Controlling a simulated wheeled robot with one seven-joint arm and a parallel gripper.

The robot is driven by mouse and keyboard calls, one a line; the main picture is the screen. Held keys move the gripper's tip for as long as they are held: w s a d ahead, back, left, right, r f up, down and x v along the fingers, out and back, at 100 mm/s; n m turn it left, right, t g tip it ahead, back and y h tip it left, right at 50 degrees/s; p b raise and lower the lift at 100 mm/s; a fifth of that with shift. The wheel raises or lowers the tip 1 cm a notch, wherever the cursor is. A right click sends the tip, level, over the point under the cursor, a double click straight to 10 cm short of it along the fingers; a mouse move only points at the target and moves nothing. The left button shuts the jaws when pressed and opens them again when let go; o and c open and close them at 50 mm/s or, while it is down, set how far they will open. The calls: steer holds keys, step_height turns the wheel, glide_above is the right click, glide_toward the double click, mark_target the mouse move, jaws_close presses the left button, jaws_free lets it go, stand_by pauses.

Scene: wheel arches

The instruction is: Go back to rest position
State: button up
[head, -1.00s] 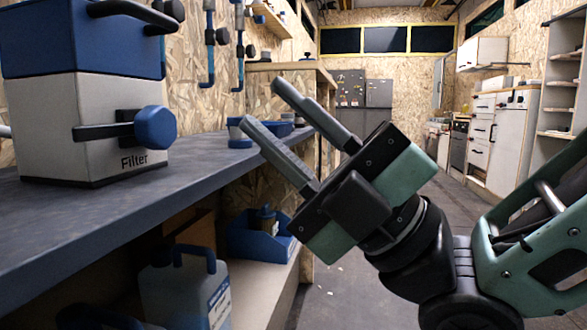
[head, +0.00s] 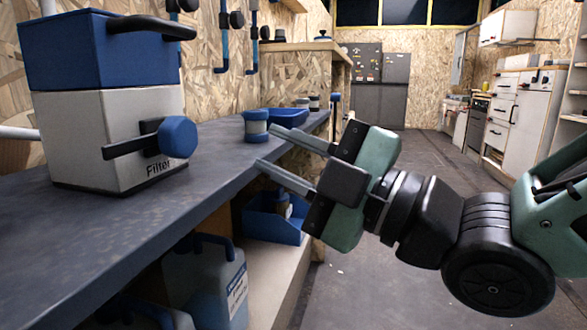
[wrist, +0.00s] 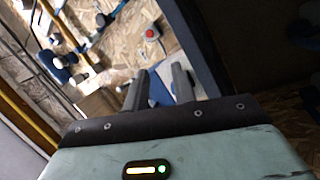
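My gripper (head: 282,155) is in the middle of the head view, pointing left toward the front edge of the counter. Its two grey fingers are parted with nothing between them. The fingers also show in the wrist view (wrist: 160,85), apart and empty, with the blue counter surface behind them. Whether the fingertips touch the counter edge is hard to tell; they appear in front of it.
A grey and blue filter box (head: 115,120) stands on the blue-grey counter (head: 125,225) at left. A small blue-capped jar (head: 256,126) and a blue tray (head: 286,115) stand farther back. Below are a blue bin (head: 272,222) and a canister (head: 205,280). Open floor (head: 390,150) lies to the right.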

steer(key=d+f+m+g+h+p, duration=0.3)
steer(key=d+f+m+h+p, duration=0.2)
steer(key=m+h+p, duration=0.5)
steer(key=s+d+r+m+g+h+p, duration=0.2)
steer(key=s+d+m+g+h+p, duration=0.55)
steer(key=s+d+p, duration=0.35)
step_height(320, 180, up, 37)
steer(key=s+a+p, duration=0.1)
steer(key=p, duration=3.5)
steer(key=shift+a, duration=0.15)
steer(key=shift+f+n+g+y, duration=0.15)
steer(key=shift+n+g+y, duration=0.1)
